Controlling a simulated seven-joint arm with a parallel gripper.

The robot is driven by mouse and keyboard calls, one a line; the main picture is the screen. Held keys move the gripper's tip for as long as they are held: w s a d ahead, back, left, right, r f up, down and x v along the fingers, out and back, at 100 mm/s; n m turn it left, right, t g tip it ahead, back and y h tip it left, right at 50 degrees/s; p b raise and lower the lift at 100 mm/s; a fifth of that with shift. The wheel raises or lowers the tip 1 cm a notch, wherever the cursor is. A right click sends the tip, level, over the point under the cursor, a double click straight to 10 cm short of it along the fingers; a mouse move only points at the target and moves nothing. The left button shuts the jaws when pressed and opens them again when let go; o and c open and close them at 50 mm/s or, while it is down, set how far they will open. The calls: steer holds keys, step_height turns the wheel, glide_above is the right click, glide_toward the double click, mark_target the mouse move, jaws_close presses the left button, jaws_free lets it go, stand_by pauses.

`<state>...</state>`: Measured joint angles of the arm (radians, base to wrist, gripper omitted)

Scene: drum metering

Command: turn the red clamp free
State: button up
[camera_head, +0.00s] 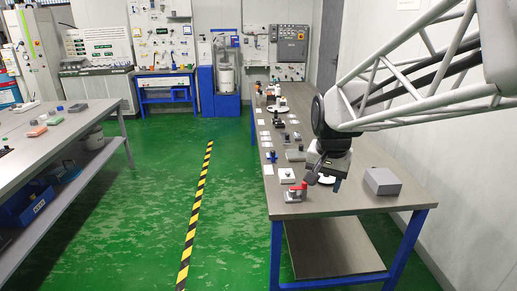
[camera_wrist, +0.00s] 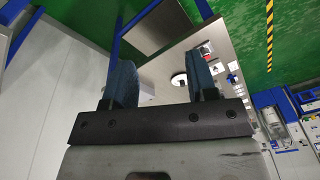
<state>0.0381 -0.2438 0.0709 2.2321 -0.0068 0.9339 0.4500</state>
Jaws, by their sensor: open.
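The red clamp (camera_head: 298,188) sits on a small grey base near the front left edge of the long workbench. The gripper partly covers a white disc (camera_head: 327,179) on the bench.
A grey box (camera_head: 382,181) stands on the workbench (camera_head: 345,201) to the right of my gripper. Several small fixtures and white cards line the bench behind the clamp. A white block (camera_head: 286,174) sits just behind it. The bench front right of the clamp is bare.

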steer(key=w+d+f+m, duration=0.2)
steer(key=w+f, duration=0.4)
steer(key=w, duration=0.6)
steer(key=w+d+f+m+g, duration=0.1)
steer(key=w+f+m, duration=0.3)
steer(key=w, duration=0.8)
steer(key=w+d+f+m, duration=0.3)
steer(key=w+f, duration=0.5)
steer(key=w, duration=0.4)
steer(key=shift+w+f+g, duration=0.1)
steer(key=shift+w+g, duration=0.2)
steer(key=shift+w+f, duration=0.3)
steer(key=shift+w, duration=0.05)
steer(key=shift+f, duration=0.1)
steer(key=shift+f, duration=3.8)
steer(key=c, duration=0.9)
